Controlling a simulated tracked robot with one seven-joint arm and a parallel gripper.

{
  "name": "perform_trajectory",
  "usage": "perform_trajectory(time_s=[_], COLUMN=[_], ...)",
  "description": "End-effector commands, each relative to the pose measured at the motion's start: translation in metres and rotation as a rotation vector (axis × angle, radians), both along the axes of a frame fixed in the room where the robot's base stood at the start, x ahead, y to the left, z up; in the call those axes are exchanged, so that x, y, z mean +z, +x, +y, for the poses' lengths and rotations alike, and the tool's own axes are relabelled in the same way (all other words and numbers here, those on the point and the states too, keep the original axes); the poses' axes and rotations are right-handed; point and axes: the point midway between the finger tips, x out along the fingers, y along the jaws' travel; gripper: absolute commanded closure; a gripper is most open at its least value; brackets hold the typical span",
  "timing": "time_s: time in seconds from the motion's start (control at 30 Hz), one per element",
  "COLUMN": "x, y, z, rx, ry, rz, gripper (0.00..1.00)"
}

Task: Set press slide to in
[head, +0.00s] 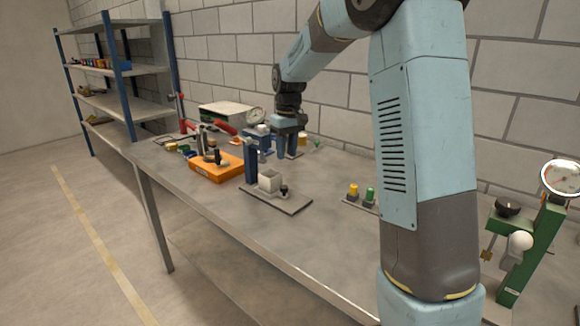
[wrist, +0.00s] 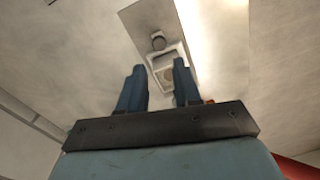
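A small press stands on a grey base plate (head: 290,204) near the middle of the bench in the head view. It has a blue upright (head: 251,165), a pale box-like slide (head: 269,181) and a dark knob (head: 284,190) on its front right side. In the wrist view the pale slide (wrist: 165,58) has a round recess, and the knob (wrist: 158,42) lies beyond it. My gripper (head: 287,153) is above the bench, behind the press in the head view. In the wrist view my gripper (wrist: 158,67) has its fingers apart with nothing visibly held. I cannot tell how far in the slide sits.
An orange block (head: 216,170) with clamp parts stands left of the press. A panel with yellow and green buttons (head: 361,194) is to its right. A green gauge stand (head: 530,240) is at far right. Bench space in front of the press is clear.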

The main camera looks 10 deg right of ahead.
Motion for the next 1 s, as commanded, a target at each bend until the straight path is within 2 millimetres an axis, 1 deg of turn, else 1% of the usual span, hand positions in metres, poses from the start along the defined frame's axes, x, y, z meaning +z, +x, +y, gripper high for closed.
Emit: perform_trajectory(time_s=[0.03,0.2,0.33,0.5,0.63,0.73,0.8,0.87,1.0], x=[-0.008,-0.032,-0.044,-0.052,-0.054,-0.055,-0.056,-0.057,-0.067], y=[-0.007,-0.031,-0.044,-0.055,-0.058,-0.060,-0.060,-0.059,-0.055], z=[-0.012,-0.043,-0.067,-0.099,-0.119,-0.128,-0.130,-0.130,-0.121], rx=[-0.046,-0.246,-0.417,-0.637,-0.761,-0.814,-0.832,-0.839,-0.838], ry=[0.046,0.265,0.436,0.630,0.727,0.766,0.779,0.784,0.785], rz=[0.021,0.069,0.073,0.039,0.005,-0.014,-0.021,-0.023,-0.019], gripper=[0.72,0.88,1.00,1.00,1.00,1.00,1.00,1.00,1.00])
